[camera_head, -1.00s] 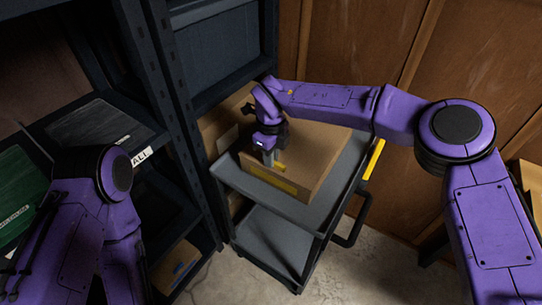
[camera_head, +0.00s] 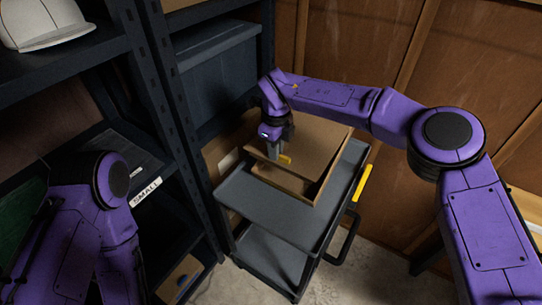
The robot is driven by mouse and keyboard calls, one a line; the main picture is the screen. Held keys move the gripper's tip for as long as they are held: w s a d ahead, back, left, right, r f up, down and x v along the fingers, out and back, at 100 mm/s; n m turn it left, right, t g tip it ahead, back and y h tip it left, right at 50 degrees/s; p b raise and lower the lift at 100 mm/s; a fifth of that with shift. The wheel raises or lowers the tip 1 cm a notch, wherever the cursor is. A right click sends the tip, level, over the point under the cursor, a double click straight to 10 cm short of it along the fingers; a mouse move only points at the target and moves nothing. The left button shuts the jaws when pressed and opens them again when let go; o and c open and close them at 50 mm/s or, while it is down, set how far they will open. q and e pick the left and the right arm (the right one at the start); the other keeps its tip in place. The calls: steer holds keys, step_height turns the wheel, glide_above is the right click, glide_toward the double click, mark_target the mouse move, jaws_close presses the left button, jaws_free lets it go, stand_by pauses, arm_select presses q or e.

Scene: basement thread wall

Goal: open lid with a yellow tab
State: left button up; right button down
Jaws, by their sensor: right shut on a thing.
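A brown cardboard box (camera_head: 285,186) sits on the top tray of a grey cart (camera_head: 268,208). Its lid (camera_head: 318,143) is tilted up a little at the near edge, with a dark gap between lid and box front. A yellow tab (camera_head: 285,160) sticks out at the lid's near edge. My right gripper (camera_head: 274,154) points down at that edge and is shut on the yellow tab; its fingertips are small and partly hidden. My left arm shows at lower left, but its gripper is out of view.
Dark metal shelving (camera_head: 165,130) stands left of the cart, holding a white cap (camera_head: 45,25) and a grey-blue bin (camera_head: 220,78). A brown wooden wall is behind. A cart handle with a yellow strip (camera_head: 362,183) is at right. The tray's near part is clear.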

steer(key=w+r+p, duration=0.1)
steer(key=r, duration=0.1)
steer(key=w+d+r+p, duration=0.1)
steer(key=p, duration=0.1)
steer(key=d+r+p, duration=0.1)
steer(key=r, duration=0.1)
steer(key=shift+w+r, duration=0.35)
steer(key=shift+w, duration=0.05)
arm_select(q)
step_height(320, 180, up, 7)
steer(key=p, duration=0.1)
arm_select(e)
steer(key=shift+w+d+r, duration=0.35)
steer(key=shift+w+r, duration=0.1)
arm_select(q)
steer(key=shift+f, duration=0.15)
